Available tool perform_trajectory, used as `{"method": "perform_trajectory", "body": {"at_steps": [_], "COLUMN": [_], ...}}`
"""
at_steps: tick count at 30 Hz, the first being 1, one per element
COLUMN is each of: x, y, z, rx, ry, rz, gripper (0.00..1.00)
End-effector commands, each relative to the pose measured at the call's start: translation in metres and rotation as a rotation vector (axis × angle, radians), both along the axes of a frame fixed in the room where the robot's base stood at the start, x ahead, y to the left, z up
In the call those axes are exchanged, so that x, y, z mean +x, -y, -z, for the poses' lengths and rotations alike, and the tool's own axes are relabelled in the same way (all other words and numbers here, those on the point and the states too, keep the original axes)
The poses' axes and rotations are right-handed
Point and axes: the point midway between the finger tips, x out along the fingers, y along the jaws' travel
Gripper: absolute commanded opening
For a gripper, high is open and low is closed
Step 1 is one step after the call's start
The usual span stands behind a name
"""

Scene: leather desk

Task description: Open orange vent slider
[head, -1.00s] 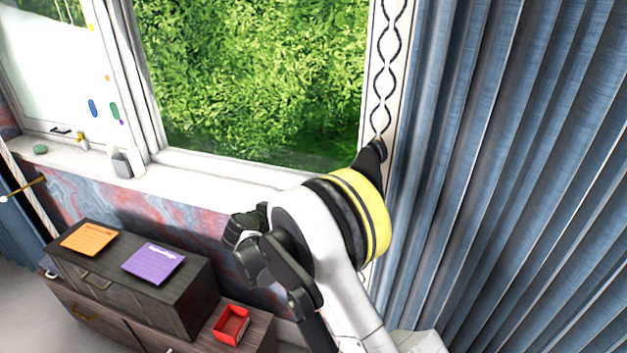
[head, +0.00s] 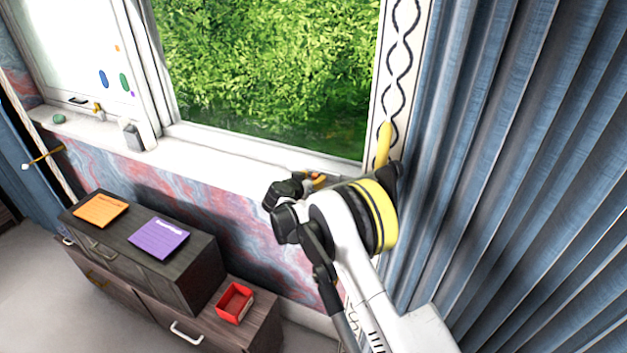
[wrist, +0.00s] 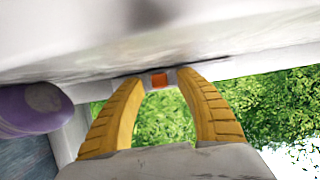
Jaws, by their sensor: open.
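The orange vent slider (wrist: 159,80) shows as a small orange block in the wrist view, under the edge of a white surface. My gripper (wrist: 160,77) is open, with one yellow finger on each side of the slider. I cannot tell whether the fingertips touch it or are still short of it. My arm hides much of the gripper there, and I cannot make out the slider in that view.
A blue curtain (head: 500,150) hangs close on the right. The white window sill (head: 210,151) runs left of my arm. A dark drawer unit with orange (head: 101,210) and purple notes (head: 159,238) and a red box (head: 235,302) stand below. A purple rounded object (wrist: 32,109) is left in the wrist view.

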Motion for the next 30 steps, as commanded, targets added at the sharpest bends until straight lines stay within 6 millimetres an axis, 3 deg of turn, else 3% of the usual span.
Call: {"method": "perform_trajectory", "body": {"at_steps": [9, 13, 22, 30], "x": [0.003, 0.002, 0.002, -0.007], "y": [0.001, 0.001, 0.002, 0.029], "z": [0.001, 0.001, 0.001, 0.001], "rx": [0.000, 0.000, 0.000, 0.000], "ry": [0.000, 0.000, 0.000, 0.000], "rz": [0.000, 0.000, 0.001, 0.001], "gripper": [0.40, 0.00, 0.00, 0.00]}}
